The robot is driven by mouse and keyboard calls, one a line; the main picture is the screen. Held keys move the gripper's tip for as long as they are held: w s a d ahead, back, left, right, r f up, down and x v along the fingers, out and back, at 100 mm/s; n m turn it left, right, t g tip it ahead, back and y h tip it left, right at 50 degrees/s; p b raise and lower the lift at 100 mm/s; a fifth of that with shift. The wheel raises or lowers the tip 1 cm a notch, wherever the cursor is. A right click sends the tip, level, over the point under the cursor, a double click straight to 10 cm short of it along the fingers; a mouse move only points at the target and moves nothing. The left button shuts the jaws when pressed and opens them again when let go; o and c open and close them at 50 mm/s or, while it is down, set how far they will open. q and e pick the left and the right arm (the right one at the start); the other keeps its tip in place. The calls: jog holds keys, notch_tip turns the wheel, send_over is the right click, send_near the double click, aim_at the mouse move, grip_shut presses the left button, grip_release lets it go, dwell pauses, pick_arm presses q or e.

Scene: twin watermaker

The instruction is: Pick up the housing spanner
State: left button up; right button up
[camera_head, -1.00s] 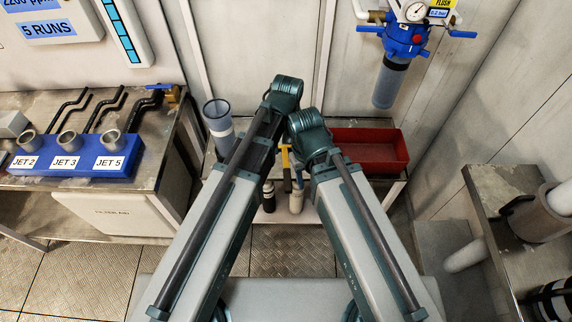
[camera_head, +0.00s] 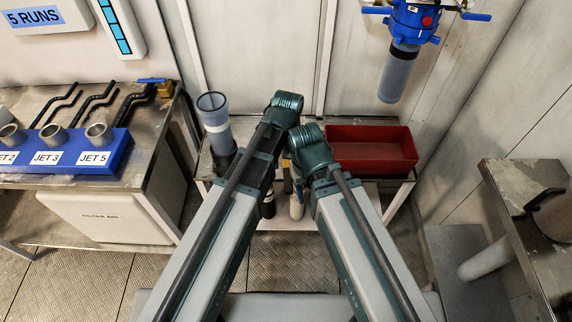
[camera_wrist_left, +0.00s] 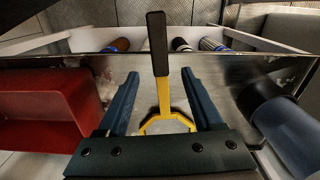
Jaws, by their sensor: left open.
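The housing spanner (camera_wrist_left: 164,98) is yellow with a black handle and a ring-shaped end. In the left wrist view it lies over the metal bench top (camera_wrist_left: 225,80), its handle pointing away and its ring close to the gripper's palm. My left gripper (camera_wrist_left: 159,74) is open, with one finger on each side of the spanner's shank. I see a gap on both sides. In the head view my arms hide most of the spanner, and the left jaws are hidden too. My right arm shows in the head view, but its gripper does not.
A red tray (camera_head: 372,148) stands on the bench right of my arms, and a clear blue tube (camera_head: 214,122) stands left of them. A blue-headed filter housing (camera_head: 400,70) hangs on the back wall. A blue jet block (camera_head: 70,150) sits on the left table.

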aim_at(287, 174)
pick_arm(q)
jog(key=f+b, duration=0.4)
jog(key=f, duration=0.1)
jog(key=shift+s+f+b, duration=0.1)
jog(key=shift+s+b, duration=0.15)
jog(key=shift+b, duration=0.15)
jog(key=shift+c, duration=0.3)
grip_shut()
dwell(0.8)
